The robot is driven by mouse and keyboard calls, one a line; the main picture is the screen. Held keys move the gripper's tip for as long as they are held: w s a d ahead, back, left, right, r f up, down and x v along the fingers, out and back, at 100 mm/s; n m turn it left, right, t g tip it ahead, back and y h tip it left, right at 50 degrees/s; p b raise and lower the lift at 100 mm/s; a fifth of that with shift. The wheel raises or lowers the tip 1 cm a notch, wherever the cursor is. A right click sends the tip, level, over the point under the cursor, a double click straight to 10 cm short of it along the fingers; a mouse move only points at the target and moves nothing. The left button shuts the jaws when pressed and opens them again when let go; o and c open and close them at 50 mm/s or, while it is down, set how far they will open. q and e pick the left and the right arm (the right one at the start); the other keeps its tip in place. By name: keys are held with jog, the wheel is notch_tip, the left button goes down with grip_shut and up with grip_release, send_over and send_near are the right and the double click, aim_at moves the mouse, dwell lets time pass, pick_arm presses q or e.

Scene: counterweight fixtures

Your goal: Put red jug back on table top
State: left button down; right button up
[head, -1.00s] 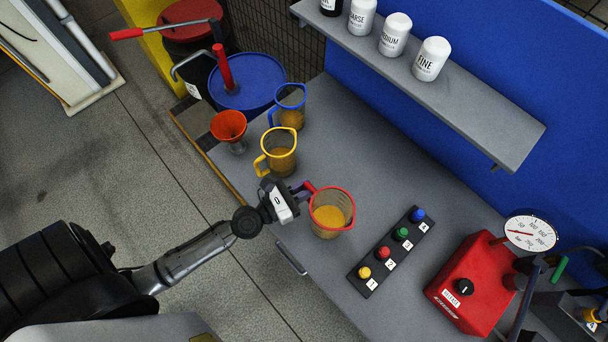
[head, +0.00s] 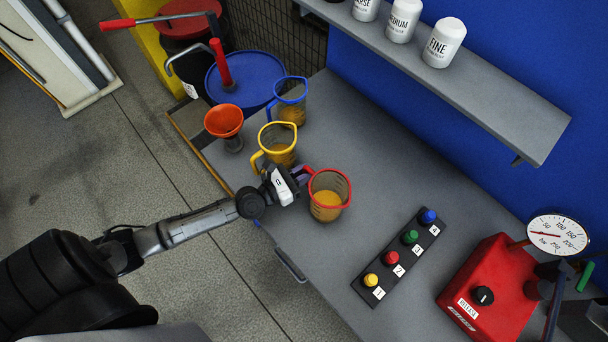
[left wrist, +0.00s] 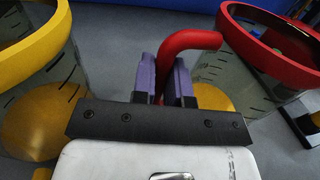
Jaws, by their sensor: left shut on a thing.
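The red jug (head: 327,203) is a clear measuring jug with a red rim and handle and amber liquid inside. It is upright at the table top's (head: 375,165) near-left part; I cannot tell whether its base touches the surface. My left gripper (head: 298,178) is shut on its red handle. In the left wrist view the purple finger pads (left wrist: 167,80) close around the handle, with the red jug (left wrist: 262,60) at the right. The yellow jug (head: 279,150) stands just behind, and it shows at the left of the wrist view (left wrist: 40,85). My right gripper is not in view.
A blue jug (head: 290,105) and an orange funnel (head: 224,121) stand farther back. A button strip (head: 400,258) and a red gauge box (head: 487,290) are to the right. A shelf with white bottles (head: 443,43) overhangs the back. Bare table lies between jug and strip.

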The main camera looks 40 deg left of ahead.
pick_arm(q)
jog(key=shift+f, duration=0.2)
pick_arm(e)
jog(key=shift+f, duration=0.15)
pick_arm(q)
jog(key=shift+f, duration=0.1)
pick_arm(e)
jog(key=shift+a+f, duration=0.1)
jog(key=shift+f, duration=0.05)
pick_arm(q)
jog(key=c, duration=1.1)
grip_release()
jog(key=shift+c, duration=0.2)
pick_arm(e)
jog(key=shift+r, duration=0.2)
